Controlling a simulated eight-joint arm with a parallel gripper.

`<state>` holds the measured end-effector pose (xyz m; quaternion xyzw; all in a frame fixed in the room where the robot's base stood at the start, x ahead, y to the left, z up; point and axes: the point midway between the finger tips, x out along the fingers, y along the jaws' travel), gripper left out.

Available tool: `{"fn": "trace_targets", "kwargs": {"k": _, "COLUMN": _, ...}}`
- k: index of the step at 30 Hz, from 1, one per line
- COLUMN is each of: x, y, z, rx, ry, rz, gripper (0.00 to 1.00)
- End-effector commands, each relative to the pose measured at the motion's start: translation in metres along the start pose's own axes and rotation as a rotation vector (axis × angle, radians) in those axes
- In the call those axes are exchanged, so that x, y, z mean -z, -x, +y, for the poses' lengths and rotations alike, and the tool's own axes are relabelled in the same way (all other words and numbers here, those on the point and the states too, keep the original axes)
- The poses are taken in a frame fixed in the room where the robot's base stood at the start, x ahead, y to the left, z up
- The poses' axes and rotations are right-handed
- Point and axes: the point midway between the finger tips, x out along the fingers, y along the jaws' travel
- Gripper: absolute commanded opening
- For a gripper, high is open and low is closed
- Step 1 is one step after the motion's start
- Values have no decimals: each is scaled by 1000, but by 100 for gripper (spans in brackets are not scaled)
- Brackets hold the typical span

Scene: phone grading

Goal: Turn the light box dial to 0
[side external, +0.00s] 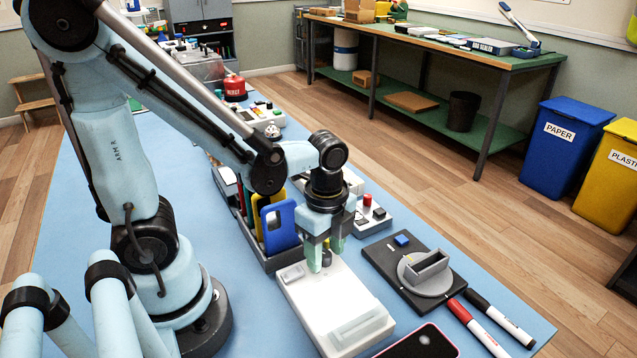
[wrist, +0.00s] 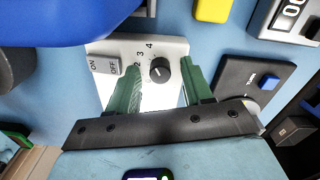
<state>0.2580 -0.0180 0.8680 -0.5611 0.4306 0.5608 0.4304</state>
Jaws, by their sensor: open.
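The light box (side external: 310,300) is a white slab on the blue table, below my gripper in the side view. In the wrist view its white panel (wrist: 120,48) carries an ON/OFF switch (wrist: 103,65) and a round black dial (wrist: 159,70). The numbers 2, 3 and 4 show beside the dial; other numbers are hidden, and I cannot tell its exact setting. My gripper (side external: 319,255) points down over the box end. In the wrist view its green fingers (wrist: 161,80) are apart, one on each side of the dial; contact is not visible. In the side view the fingers mostly hide the dial.
A dark board (side external: 385,262) with a grey cradle (side external: 428,272) and blue button (side external: 402,240) sits right of the light box. A phone (side external: 420,346) and red and black markers (side external: 498,318) lie nearby. A rack with a blue case (side external: 281,228) stands close behind the gripper.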

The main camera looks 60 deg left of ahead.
Motion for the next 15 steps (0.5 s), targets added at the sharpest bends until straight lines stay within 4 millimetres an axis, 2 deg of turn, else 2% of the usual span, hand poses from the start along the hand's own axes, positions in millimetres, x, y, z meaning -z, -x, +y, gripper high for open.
{"fn": "trace_targets", "kwargs": {"k": 2, "x": 0, "y": 0, "z": 0, "rx": 0, "ry": 0, "rz": 0, "gripper": 48}}
{"fn": "trace_targets", "kwargs": {"k": 11, "x": 0, "y": 0, "z": 0, "rx": 0, "ry": 0, "rz": 0, "gripper": 3}}
{"fn": "trace_targets", "kwargs": {"k": 15, "x": 0, "y": 0, "z": 0, "rx": 0, "ry": 1, "rz": 0, "gripper": 0}}
